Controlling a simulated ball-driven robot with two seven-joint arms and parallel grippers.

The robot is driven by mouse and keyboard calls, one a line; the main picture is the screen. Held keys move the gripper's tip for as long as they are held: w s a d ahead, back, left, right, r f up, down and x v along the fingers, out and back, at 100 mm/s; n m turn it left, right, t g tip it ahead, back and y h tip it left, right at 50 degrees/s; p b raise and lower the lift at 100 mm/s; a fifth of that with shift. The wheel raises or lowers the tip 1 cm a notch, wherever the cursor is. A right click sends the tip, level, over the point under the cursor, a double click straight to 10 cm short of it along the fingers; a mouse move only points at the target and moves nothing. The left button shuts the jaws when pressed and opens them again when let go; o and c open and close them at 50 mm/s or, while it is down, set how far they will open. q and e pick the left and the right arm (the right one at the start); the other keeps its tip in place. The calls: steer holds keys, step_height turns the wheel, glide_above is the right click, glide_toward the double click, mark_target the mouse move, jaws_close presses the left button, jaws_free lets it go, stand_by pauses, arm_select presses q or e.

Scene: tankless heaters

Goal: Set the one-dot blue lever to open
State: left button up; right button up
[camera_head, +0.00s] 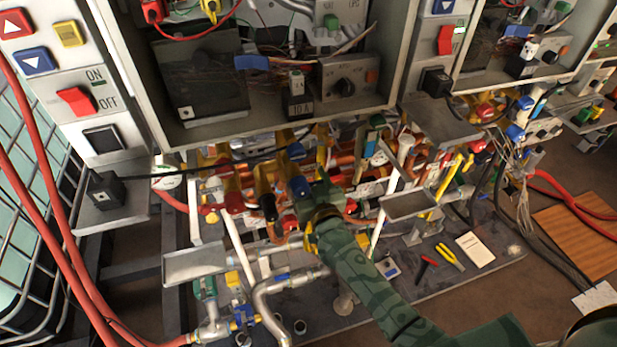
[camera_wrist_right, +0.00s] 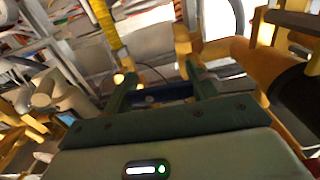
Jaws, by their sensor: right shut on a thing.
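My right gripper (camera_head: 306,188) reaches in from the lower right to the crowded pipes and valves under the middle cabinet. In the right wrist view its two green fingers (camera_wrist_right: 164,88) stand on either side of a dark blue bar, the blue lever (camera_wrist_right: 163,97). Another blue handle (camera_head: 296,152) sits just above. My left gripper is not in view.
Red-handled (camera_head: 234,202) and yellow fittings crowd close around the gripper. The open cabinet (camera_head: 190,128) overhangs the valves. A grey tray (camera_head: 195,264) and a second tray (camera_head: 408,205) lie on either side below. Pliers (camera_head: 450,257) and a notepad (camera_head: 475,249) lie at lower right.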

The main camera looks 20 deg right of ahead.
steer(key=shift+s+a+f+m+b, duration=0.1)
steer(key=shift+a+f+m+b, duration=0.5)
steer(key=shift+m, duration=2.25)
steer(key=shift+w+a+f+m+b, duration=0.1)
steer(key=shift+a+f+m+b, duration=0.5)
steer(key=shift+m, duration=2.2)
steer(key=shift+s+a+f+m+b, duration=0.2)
steer(key=shift+a+f+m, duration=0.7)
steer(key=shift+m, duration=1.95)
steer(key=shift+w+d+f, duration=0.1)
steer(key=o, duration=1.4)
